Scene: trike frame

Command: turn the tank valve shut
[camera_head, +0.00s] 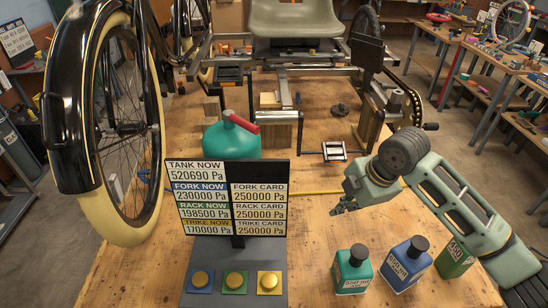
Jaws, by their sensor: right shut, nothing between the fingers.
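The teal tank (222,142) stands on the wooden bench behind the display board, which hides its lower part. The tank valve's red handle (242,123) sits on top of the tank and slants down to the right. My right gripper (338,209) is to the right of the board, above the bench and clear of the tank and the handle. It is shut with nothing in it. My left gripper does not show.
The display board (233,198) reads TANK NOW 520690 Pa. Blue, green and yellow button boxes (234,283) stand before it. Several bottles (352,270) stand at the front right. A trike wheel (125,130) stands at the left. The trike frame fills the back.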

